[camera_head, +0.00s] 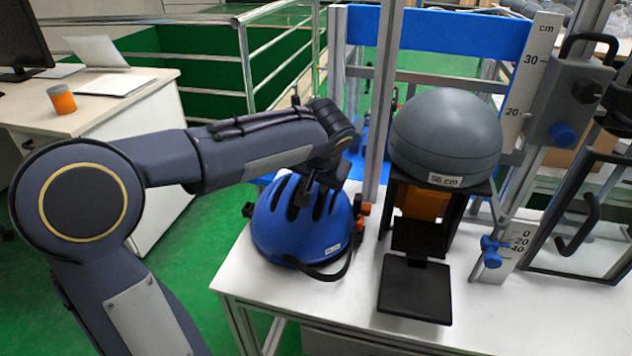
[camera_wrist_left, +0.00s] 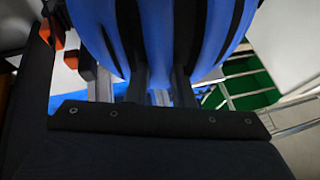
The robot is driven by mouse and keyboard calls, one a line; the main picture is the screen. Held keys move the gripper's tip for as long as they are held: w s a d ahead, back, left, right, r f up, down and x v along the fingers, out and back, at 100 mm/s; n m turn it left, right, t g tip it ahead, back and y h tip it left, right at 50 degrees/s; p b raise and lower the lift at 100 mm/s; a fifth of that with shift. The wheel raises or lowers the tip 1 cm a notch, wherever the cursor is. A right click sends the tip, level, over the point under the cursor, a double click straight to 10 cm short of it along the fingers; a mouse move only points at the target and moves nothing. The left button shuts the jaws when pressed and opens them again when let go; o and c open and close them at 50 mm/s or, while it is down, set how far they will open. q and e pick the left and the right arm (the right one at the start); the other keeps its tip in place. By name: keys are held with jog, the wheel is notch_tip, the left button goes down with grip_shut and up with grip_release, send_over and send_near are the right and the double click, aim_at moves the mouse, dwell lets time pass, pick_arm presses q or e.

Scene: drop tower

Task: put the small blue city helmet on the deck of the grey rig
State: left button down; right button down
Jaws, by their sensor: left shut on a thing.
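The blue helmet (camera_head: 282,236) has dark vents, a small white label and a dark strap hanging at its front. It is at the left end of the white table, upright; I cannot tell whether it rests on the top or is just clear of it. My left gripper (camera_head: 303,192) comes down from above and is shut on its crown. In the left wrist view the helmet (camera_wrist_left: 160,35) fills the top, against the fingers. The grey rig stands to the right, with an upright post (camera_head: 383,110) and a black plate (camera_head: 415,291) low in front. My right gripper is out of view.
A grey headform (camera_head: 447,132) marked 56 cm sits on a black stand right of the helmet. A cm scale (camera_head: 532,72), blue clamp knobs and a framed clear panel (camera_head: 585,220) are farther right. An orange cup (camera_head: 61,99) stands on the left desk.

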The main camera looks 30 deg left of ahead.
pick_arm(q)
jog(key=c, duration=1.2)
grip_release()
jog(key=shift+c, duration=0.2)
jog(key=shift+r+p, duration=0.3)
jog(key=shift+p, duration=0.05)
jog(key=p+v, duration=0.3)
jog(key=v, duration=0.9)
jog(key=s+d+f+h, duration=0.2)
jog(key=s+f+h, duration=0.1)
jog(key=s+f, duration=0.4)
jog(key=s+d+f+h, duration=0.2)
jog(key=s+f+h, duration=0.2)
jog(key=s, duration=0.9)
notch_tip(320, 180, down, 4)
jog(key=shift+s+r+n+t, duration=0.1)
jog(key=shift+s+n+t, duration=0.25)
jog(key=shift+n+t, duration=0.05)
jog(key=shift+d, duration=0.1)
